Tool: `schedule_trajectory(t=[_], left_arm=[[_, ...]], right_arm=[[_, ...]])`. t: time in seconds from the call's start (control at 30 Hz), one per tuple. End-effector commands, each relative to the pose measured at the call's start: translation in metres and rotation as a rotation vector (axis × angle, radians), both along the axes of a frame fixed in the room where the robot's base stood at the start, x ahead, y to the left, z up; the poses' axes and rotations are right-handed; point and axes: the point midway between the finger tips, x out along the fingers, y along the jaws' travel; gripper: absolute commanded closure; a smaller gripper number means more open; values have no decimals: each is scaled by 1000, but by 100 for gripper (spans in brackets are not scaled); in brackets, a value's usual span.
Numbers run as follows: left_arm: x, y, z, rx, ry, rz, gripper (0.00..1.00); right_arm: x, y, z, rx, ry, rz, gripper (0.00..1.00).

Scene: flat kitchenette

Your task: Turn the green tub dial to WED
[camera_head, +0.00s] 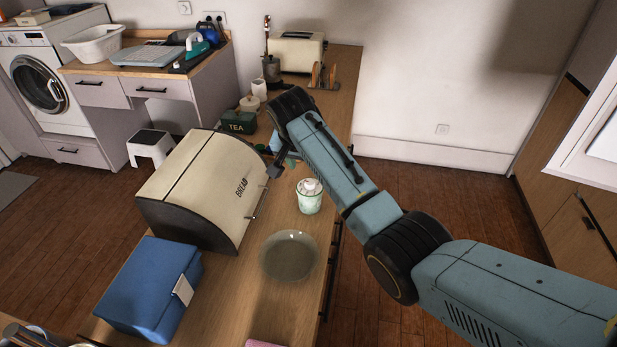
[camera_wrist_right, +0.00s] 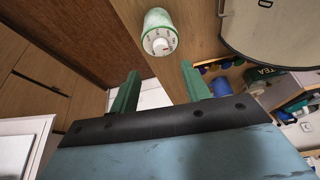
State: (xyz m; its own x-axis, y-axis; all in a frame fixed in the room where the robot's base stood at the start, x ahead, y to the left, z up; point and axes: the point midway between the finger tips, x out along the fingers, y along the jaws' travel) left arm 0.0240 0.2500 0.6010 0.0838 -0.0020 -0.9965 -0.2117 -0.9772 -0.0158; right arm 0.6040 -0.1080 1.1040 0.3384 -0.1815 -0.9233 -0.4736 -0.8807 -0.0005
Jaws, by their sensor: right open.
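The green tub (camera_head: 309,203) stands upright on the wooden counter, right of the bread bin. It has a white and green body and a pale dial (camera_head: 309,187) on top. In the right wrist view the tub (camera_wrist_right: 158,22) is at the top, with the dial (camera_wrist_right: 160,42) facing the camera; its lettering is too small to read. My right gripper (camera_head: 280,168) hangs over the counter behind the tub, partly hidden by its own arm. In the right wrist view its two green fingers (camera_wrist_right: 161,82) are apart and empty, not touching the tub. My left gripper is not visible.
A bread bin (camera_head: 191,193) stands close left of the tub. A glass plate (camera_head: 289,256) lies in front of it, and a blue box (camera_head: 150,286) at the front left. A tea tin (camera_head: 238,122) and toaster (camera_head: 297,51) are farther back. The counter's right edge is near the tub.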

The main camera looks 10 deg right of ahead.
Motion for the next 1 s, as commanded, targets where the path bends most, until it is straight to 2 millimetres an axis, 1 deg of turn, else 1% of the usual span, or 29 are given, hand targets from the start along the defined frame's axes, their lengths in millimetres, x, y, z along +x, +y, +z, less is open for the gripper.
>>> schedule_trajectory(t=[0.03,0.1,0.17,0.3,0.43,0.5,0.67,1.0], left_arm=[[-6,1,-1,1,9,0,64],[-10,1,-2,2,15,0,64],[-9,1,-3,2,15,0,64],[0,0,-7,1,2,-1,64],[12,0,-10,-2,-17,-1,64],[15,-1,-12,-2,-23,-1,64],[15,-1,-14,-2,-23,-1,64],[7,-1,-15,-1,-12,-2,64]], right_arm=[[3,-4,-11,-3,4,-3,53],[8,-6,-24,-2,2,-2,53],[12,-8,-34,-2,2,-2,53],[20,-11,-56,-1,1,1,53],[26,-14,-71,-2,0,1,53],[28,-15,-76,-2,0,1,53],[30,-16,-83,0,-1,1,53],[31,-17,-85,1,-2,2,53]])
